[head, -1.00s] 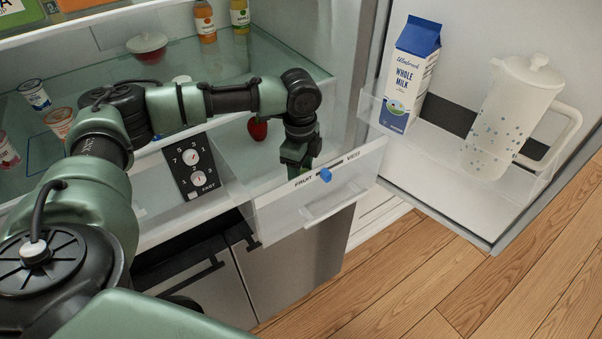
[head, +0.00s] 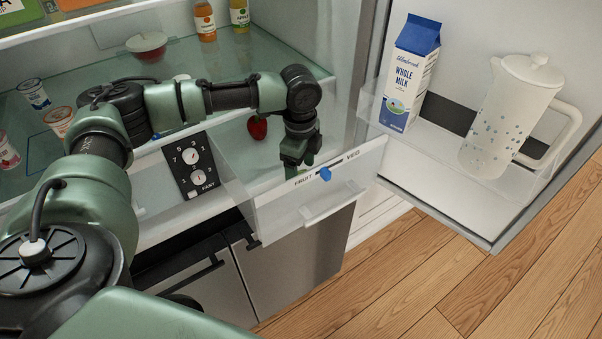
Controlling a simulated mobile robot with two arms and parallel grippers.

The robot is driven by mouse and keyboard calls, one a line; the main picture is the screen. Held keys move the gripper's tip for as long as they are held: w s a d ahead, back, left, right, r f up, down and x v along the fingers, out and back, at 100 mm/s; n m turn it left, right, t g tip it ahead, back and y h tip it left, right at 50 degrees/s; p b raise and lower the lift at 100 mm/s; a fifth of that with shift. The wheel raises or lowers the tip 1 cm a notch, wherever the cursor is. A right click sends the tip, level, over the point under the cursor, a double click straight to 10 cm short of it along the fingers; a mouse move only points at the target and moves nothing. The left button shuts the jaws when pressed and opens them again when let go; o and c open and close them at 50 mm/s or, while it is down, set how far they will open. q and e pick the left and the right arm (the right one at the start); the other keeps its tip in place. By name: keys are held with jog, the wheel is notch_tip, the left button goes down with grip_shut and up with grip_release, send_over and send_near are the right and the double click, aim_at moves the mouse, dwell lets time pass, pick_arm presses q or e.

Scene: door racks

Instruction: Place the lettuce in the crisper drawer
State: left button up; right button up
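The crisper drawer (head: 272,218) is pulled partly out, with a clear front marked FRUIT and VEG and a blue slider knob (head: 326,174). My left arm reaches across the fridge from the left and bends down at the drawer. My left gripper (head: 292,172) points down just behind the drawer front; its fingertips are mostly hidden, so I cannot tell whether it is open or shut. I cannot make out the lettuce in the head view. My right gripper is not in view.
A red fruit or vegetable (head: 257,127) shows behind the drawer front. A dial panel (head: 191,163) is left of the drawer. Small cups and a red-based bowl (head: 147,46) stand on the glass shelf. The open door at right holds a milk carton (head: 409,75) and a pitcher (head: 505,120).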

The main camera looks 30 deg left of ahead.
pick_arm(q)
notch_tip(320, 180, up, 11)
jog(key=shift+s, duration=0.25)
